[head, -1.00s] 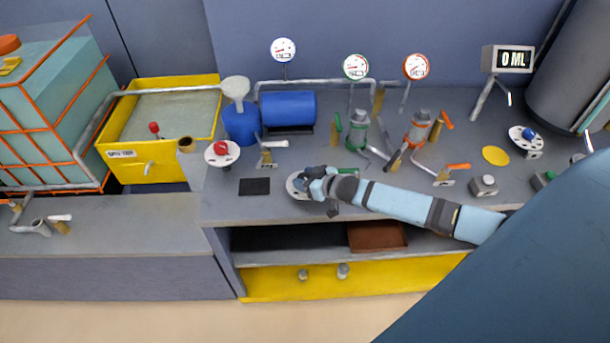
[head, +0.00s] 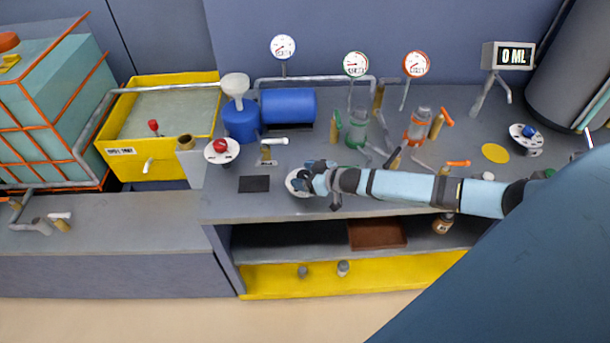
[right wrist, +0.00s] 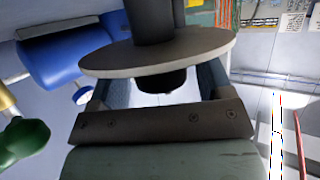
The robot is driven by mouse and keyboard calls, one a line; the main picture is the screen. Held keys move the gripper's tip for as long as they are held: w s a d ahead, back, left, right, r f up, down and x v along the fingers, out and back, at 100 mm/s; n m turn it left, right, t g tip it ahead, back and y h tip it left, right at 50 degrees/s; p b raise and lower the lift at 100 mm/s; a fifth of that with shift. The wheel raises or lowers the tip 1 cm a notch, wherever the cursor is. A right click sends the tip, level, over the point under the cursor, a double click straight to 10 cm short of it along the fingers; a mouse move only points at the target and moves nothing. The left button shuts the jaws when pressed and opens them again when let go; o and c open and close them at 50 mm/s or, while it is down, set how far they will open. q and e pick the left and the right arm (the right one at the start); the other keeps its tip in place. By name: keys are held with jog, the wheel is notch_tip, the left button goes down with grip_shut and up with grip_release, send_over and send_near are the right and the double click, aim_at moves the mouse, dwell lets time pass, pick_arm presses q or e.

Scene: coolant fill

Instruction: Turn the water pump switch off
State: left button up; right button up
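A round pale dial plate (head: 292,187) sits near the front edge of the grey counter. My right gripper (head: 305,180) is at this dial and covers much of it, including its knob, in the head view. In the right wrist view the plate (right wrist: 190,50) is seen from close by, with a dark knob (right wrist: 165,82) between the two fingers of my right gripper (right wrist: 160,90). The fingers are spread, with gaps on both sides of the knob. Any label on the dial is hidden. My left gripper is not in view.
Another dial with a red knob (head: 221,147) stands to the left, and one with a blue knob (head: 528,132) at the right. A black pad (head: 254,184) lies left of my gripper. Valves with green and orange handles (head: 458,163) stand behind my arm.

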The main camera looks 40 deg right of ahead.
jog(key=shift+f, duration=0.1)
jog(key=shift+s+d, duration=0.2)
jog(key=shift+s, duration=0.35)
jog(key=b+v, duration=0.1)
jog(key=v, duration=1.1)
jog(key=shift+s+r, duration=0.25)
jog(key=shift+r, duration=0.2)
